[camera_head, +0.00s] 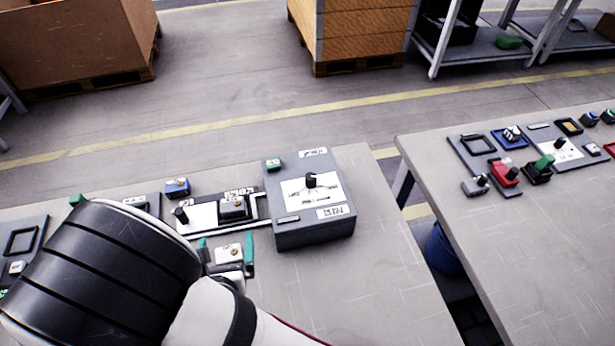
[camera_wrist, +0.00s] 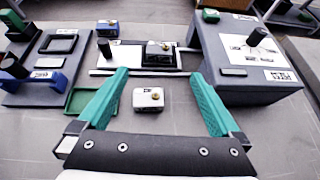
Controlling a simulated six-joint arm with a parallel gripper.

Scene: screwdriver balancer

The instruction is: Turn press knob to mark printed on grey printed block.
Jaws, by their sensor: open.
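A large grey box (camera_head: 315,228) carries a white dial plate with printed marks and an upright black knob (camera_head: 311,181). The knob also shows at the upper right of the wrist view (camera_wrist: 257,36). A small light-grey block (camera_wrist: 148,98) with a printed label and brass stud sits on the table between my fingers, apart from both. Its print is too small to read. My gripper (camera_wrist: 160,76) has green fingers, is open and empty, and stands left of and nearer than the box. Another grey labelled block (camera_wrist: 160,48) sits in a dark fixture beyond.
A second black knob (camera_wrist: 104,47) stands on the fixture's white plate (camera_wrist: 127,57). A blue block (camera_head: 177,187) lies behind it, and a green block (camera_head: 275,164) sits on the box. Table right of the box is clear.

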